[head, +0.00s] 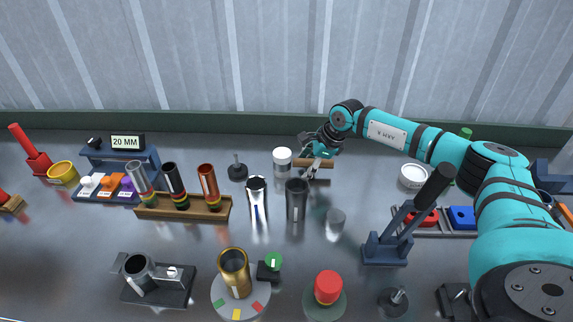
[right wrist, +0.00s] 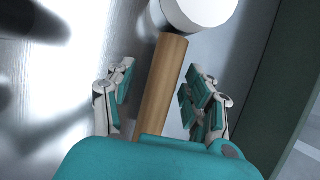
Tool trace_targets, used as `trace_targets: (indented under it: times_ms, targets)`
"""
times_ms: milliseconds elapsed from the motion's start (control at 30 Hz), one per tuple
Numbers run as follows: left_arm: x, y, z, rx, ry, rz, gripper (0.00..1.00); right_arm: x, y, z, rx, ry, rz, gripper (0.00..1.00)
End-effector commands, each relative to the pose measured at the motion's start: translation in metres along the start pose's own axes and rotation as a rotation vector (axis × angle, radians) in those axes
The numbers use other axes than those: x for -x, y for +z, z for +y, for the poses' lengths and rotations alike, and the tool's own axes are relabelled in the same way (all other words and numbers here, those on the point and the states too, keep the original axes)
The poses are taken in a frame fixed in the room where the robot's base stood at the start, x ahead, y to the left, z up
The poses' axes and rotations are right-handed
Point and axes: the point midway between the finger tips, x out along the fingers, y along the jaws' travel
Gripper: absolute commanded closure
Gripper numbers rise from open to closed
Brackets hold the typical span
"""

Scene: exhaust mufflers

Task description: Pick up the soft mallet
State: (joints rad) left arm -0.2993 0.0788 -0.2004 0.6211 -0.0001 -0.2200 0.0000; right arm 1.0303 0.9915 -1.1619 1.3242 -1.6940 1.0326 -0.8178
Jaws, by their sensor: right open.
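The soft mallet has a white cylindrical head (head: 282,157) and a wooden handle (head: 322,162), lying at the back middle of the bench. In the right wrist view, the white head (right wrist: 193,12) is at the top and the handle (right wrist: 163,95) runs down toward my palm. My right gripper (head: 311,168) is above the handle. In the right wrist view my right gripper (right wrist: 157,80) is open, with one finger on each side of the handle and gaps visible. The near handle end is hidden behind my palm. My left gripper is not in view.
A dark cylinder (head: 297,199) and a chrome one (head: 257,198) stand in front of the mallet. A black peg stand (head: 237,172) is to its left. A wooden rack (head: 183,209) holds several tubes. A green wall ledge (head: 230,124) runs behind the bench.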

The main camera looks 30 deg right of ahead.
Motion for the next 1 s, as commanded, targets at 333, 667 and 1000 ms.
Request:
trace_targets:
  times_ms: [333, 667, 1000]
  targets:
    - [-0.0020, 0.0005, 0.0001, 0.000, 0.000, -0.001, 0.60, -0.0018, -0.0005, 0.0006, 0.000, 0.001, 0.000, 0.47]
    - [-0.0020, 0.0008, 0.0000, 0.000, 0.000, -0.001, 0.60, -0.0017, -0.0004, 0.0005, 0.000, 0.000, 0.000, 0.83]
    - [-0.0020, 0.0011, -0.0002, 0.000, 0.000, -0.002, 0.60, -0.0018, -0.0005, 0.0006, 0.001, 0.001, 0.000, 1.00]
